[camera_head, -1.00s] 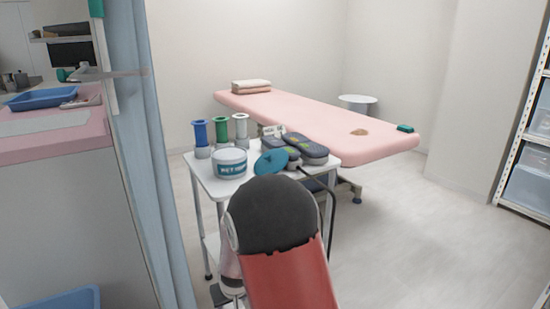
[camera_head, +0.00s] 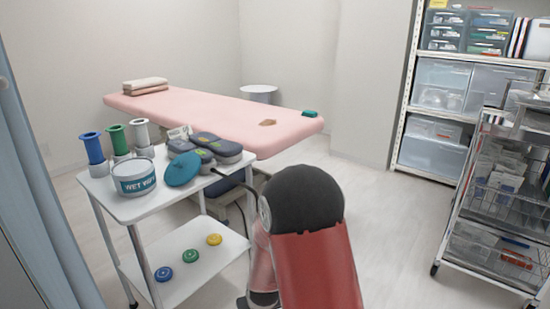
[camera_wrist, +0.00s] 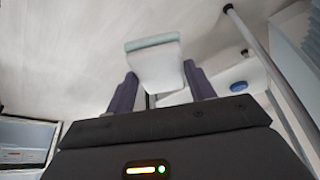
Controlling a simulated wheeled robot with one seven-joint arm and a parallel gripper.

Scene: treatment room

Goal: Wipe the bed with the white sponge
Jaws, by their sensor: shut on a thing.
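The pink bed (camera_head: 213,109) stands beyond the white trolley, with a brown patch (camera_head: 268,122) on its top near the right end. In the wrist view my gripper (camera_wrist: 160,82) is shut on the white sponge (camera_wrist: 156,66), which has a pale green layer along its far edge. The sponge sticks out past the two dark fingers. In the head view my arm is in front of the trolley's right side. My gripper and the sponge cannot be made out there.
A green block (camera_head: 310,113) lies on the bed's right corner. A wire cart (camera_head: 490,200) stands at right. Floor between cart and bed is clear.

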